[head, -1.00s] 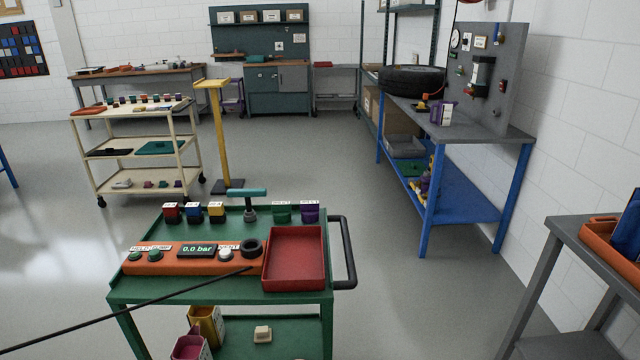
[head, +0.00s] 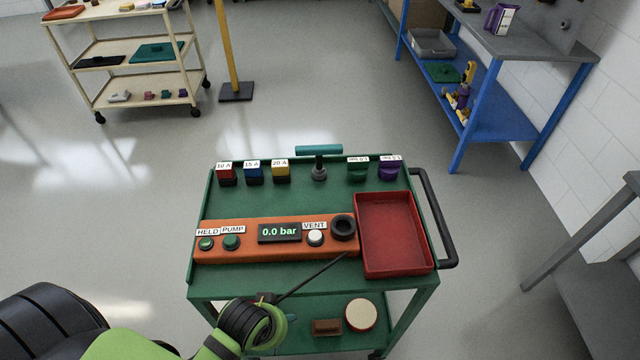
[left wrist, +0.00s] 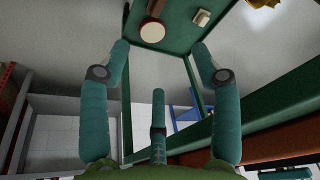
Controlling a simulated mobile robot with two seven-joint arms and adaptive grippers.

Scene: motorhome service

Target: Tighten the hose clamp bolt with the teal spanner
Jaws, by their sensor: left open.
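I cannot make out the teal spanner or the hose clamp bolt in either view. A teal T-shaped handle on a dark stem (head: 318,151) stands at the back edge of the green cart (head: 300,197); it does not look like a spanner. My left gripper is low at the front of the cart, mostly hidden behind its own green and black wrist in the head view. In the left wrist view its teal fingers (left wrist: 160,50) are spread, with nothing between them, facing the cart's lower shelf. My right gripper is in neither view.
On the cart are an orange panel (head: 215,253) reading 0.0 bar, a red tray (head: 395,235) and several coloured blocks. A thin black line (head: 312,276) crosses its front edge. Below lie a round cream-topped item (head: 361,315) and a brown block (head: 327,327). A blue-legged bench (head: 480,115) stands right.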

